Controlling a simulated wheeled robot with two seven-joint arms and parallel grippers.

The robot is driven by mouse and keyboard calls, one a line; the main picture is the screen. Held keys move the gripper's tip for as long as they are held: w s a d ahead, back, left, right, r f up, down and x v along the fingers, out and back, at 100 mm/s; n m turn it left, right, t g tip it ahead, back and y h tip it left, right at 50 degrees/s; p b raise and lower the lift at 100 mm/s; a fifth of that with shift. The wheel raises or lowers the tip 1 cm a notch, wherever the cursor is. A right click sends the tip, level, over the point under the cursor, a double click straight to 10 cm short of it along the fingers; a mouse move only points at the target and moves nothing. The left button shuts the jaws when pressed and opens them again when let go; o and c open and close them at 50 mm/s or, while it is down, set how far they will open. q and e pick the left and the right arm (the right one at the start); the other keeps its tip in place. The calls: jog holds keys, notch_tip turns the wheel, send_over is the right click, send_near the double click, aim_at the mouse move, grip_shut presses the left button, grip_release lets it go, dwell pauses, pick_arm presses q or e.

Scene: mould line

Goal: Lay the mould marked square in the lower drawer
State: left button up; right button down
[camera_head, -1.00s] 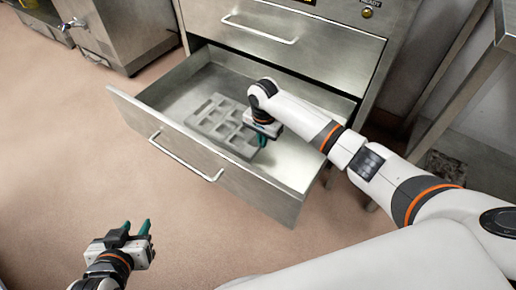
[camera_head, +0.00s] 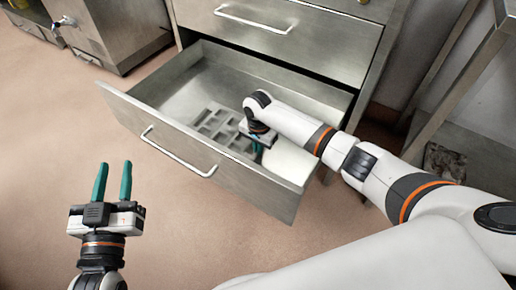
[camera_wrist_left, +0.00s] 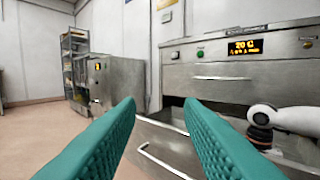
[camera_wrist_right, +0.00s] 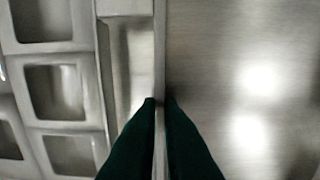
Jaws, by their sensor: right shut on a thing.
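A grey mould (camera_head: 215,122) with several square pockets lies inside the open lower drawer (camera_head: 180,135). My right gripper (camera_head: 257,150) is down in the drawer at the mould's right side. In the right wrist view its teal fingers (camera_wrist_right: 160,105) are shut on the mould's edge, and the square pockets of the mould (camera_wrist_right: 65,90) show to the left. I cannot make out a mark on the mould. Whether it rests flat on the drawer floor is hard to tell. My left gripper (camera_head: 113,182) is open and empty, in front of the drawer to the left.
The upper drawer (camera_head: 280,30) is closed above the open one. The bare drawer floor (camera_wrist_right: 245,60) lies right of the mould. A metal table (camera_head: 480,90) stands at the right. Another steel unit (camera_head: 115,35) stands at the back left. The floor in front is clear.

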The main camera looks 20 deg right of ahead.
dwell(0.3)
jog(key=c, duration=1.6)
grip_release()
jog(key=shift+f, duration=0.1)
